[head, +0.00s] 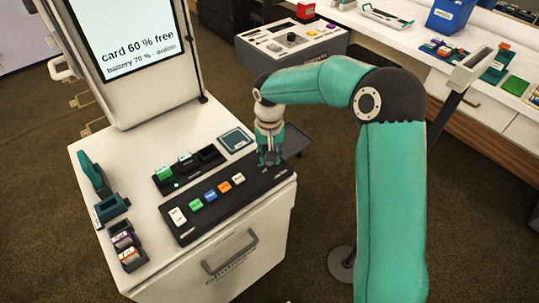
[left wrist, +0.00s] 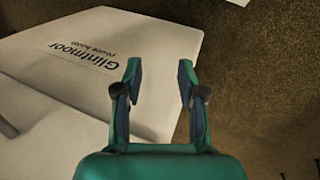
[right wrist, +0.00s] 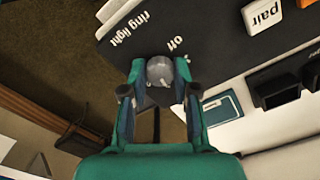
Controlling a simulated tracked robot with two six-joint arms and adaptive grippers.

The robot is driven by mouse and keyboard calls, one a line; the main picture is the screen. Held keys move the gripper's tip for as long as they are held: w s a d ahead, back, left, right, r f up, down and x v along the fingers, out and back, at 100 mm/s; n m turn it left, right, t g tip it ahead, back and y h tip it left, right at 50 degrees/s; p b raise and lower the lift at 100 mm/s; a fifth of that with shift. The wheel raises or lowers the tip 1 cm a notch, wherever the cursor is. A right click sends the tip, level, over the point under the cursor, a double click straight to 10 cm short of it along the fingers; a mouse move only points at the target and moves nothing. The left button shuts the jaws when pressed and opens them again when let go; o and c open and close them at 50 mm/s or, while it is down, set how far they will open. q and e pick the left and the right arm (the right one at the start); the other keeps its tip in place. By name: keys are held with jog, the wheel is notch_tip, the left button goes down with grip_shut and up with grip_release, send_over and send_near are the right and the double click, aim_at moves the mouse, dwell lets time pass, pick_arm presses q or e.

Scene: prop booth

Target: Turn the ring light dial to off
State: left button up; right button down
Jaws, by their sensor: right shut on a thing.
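The ring light dial (right wrist: 159,69) is a small round grey knob on the black key panel (head: 213,222). In the right wrist view the words "ring light" and "off" are printed beside it, upside down. My right gripper (head: 269,160) points down at the right end of the panel. It is shut on the dial, with one finger on each side, as the right wrist view (right wrist: 160,75) shows. I cannot tell which way the dial points. In the head view the fingers mostly hide it. My left gripper (left wrist: 159,72) is open and empty beside a white cabinet wall; the head view does not show it.
The panel carries several coloured keys, including a green key (head: 196,205) and an orange key (head: 224,187). Black slots (head: 205,158) lie behind it. A screen (head: 124,37) stands at the back of the white cabinet (head: 120,168). A grey console (head: 306,53) stands farther back.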

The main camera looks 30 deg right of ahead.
jog(key=n+p, duration=0.1)
jog(key=n, duration=0.5)
jog(key=shift+r, duration=0.1)
jog(key=n+p, duration=0.1)
jog(key=n, duration=0.5)
jog(key=shift+w+d+n, duration=0.1)
jog(key=shift+n, duration=0.3)
jog(key=n+p, duration=0.1)
jog(key=n, duration=0.5)
jog(key=shift+p, duration=0.4)
jog(key=n+p, duration=0.1)
jog(key=n, duration=0.4)
jog(key=shift+n, duration=0.4)
jog(key=c, duration=0.9)
grip_release()
jog(key=shift+o, duration=0.2)
